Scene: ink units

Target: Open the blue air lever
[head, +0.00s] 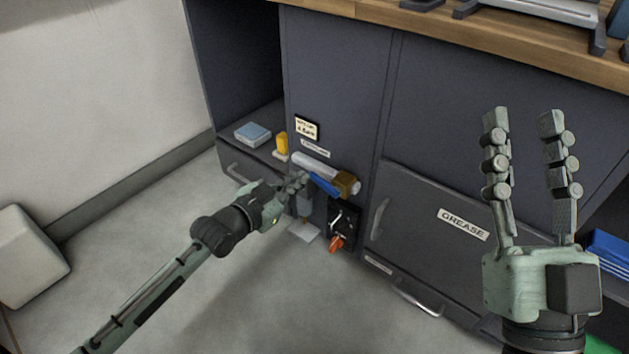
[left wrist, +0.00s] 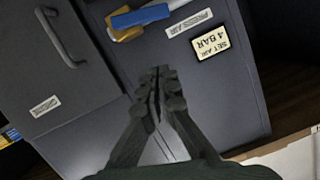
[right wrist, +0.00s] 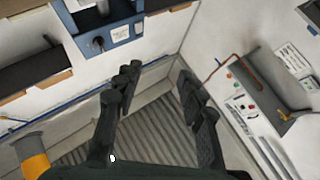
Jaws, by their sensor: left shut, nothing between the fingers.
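The blue lever (head: 323,185) sits at the brass valve body (head: 347,183) on the white pipe (head: 315,166), low on the dark cabinet front. It lies roughly along the pipe. In the left wrist view the blue lever (left wrist: 140,16) and a brass part (left wrist: 124,36) show at the top edge. My left gripper (head: 300,180) is shut and empty, close to the lever's left end in the head view; contact cannot be told. In its wrist view the fingertips (left wrist: 160,76) lie below the lever, apart from it in the picture. My right gripper (head: 525,118) is open and empty, far right of the valve.
A black unit with an orange knob (head: 336,243) is below the valve. A "GREASE" drawer (head: 420,205) with handle is to its right. A yellow item (head: 281,143) and blue box (head: 252,133) stand on the left shelf. A wooden worktop (head: 480,35) overhangs above. The floor in front is clear.

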